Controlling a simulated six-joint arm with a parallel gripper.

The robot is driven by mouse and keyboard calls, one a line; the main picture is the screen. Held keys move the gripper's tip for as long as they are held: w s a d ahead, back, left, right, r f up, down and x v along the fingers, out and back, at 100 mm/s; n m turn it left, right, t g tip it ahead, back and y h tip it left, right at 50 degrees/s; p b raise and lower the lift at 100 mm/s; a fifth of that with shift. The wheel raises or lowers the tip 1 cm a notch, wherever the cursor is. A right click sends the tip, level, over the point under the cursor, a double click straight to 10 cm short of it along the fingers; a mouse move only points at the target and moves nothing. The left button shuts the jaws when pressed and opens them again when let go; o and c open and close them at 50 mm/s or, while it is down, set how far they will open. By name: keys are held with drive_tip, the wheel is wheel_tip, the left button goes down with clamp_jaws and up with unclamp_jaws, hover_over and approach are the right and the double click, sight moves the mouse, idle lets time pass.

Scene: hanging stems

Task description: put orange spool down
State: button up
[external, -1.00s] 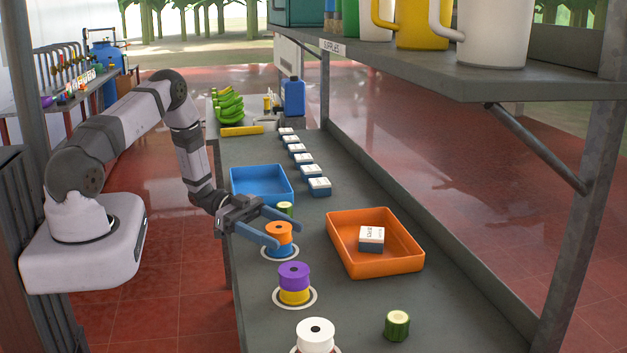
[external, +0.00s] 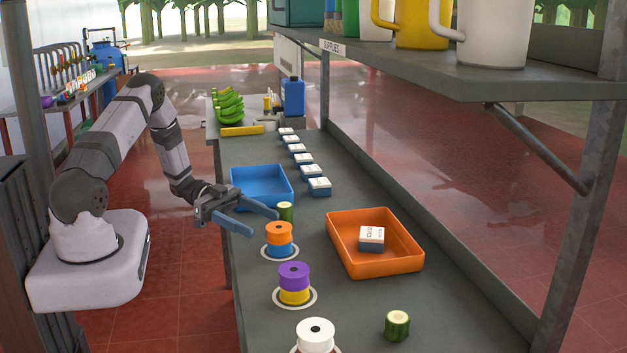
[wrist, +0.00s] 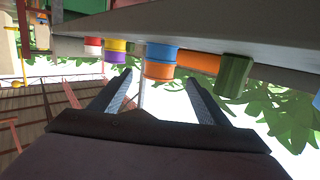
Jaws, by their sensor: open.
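The orange spool (external: 279,230) sits upright on top of a blue spool (external: 279,250), which stands inside a white ring on the grey bench. My gripper (external: 264,222) is open and empty. Its fingers are to the left of the stack in the external view and apart from it. The wrist view looks upside down, with the orange spool (wrist: 158,71) under the blue spool (wrist: 161,52), beyond the two open fingers (wrist: 158,92).
A purple spool (external: 294,272) on a yellow one and a white spool (external: 315,331) on a red one stand nearer. Cucumber pieces (external: 285,211) (external: 397,325) stand close by. Blue and orange (external: 385,265) trays lie behind and right. A shelf overhangs the right side.

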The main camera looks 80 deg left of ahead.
wheel_tip(320, 180, up, 14)
drive_tip(key=w+a+n+t+y, duration=0.2)
drive_tip(key=w+a+y, duration=1.1)
drive_tip(key=w+a, duration=0.3)
drive_tip(key=n+g+h, duration=0.2)
drive_tip(key=n+g, duration=0.1)
drive_tip(key=g, duration=1)
hover_over(279, 227)
wheel_tip(279, 227, down, 5)
drive_tip(key=shift+f+p, duration=1.7)
drive_tip(key=shift+f, duration=2.3)
